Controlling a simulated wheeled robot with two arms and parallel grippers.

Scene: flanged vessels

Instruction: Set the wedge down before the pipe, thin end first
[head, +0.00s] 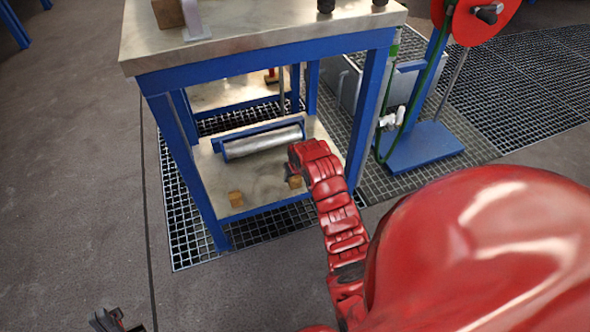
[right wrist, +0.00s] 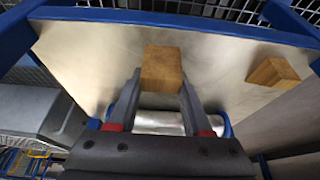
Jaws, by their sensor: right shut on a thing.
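A silver pipe (head: 263,142) lies on the lower shelf (head: 262,183) of a blue-framed table, with blue pieces beside it. It also shows in the right wrist view (right wrist: 158,124). My right gripper (right wrist: 158,88) is shut on a wooden wedge (right wrist: 162,66), between the pipe and the shelf's front edge. The wedge also shows in the head view (head: 295,182), partly behind my arm. I cannot tell whether it touches the shelf, or which way its thin end points. A second wooden wedge (head: 235,198) rests near the shelf's front left. My left gripper (head: 112,321) is empty at bottom left, its jaws unclear.
Blue table legs (head: 370,120) and the tabletop (head: 255,30) frame the shelf. A blue stand with a red reel (head: 475,18) and a grey tank (head: 372,85) stand to the right. Floor grating surrounds the table. Shelf space lies open between the two wedges.

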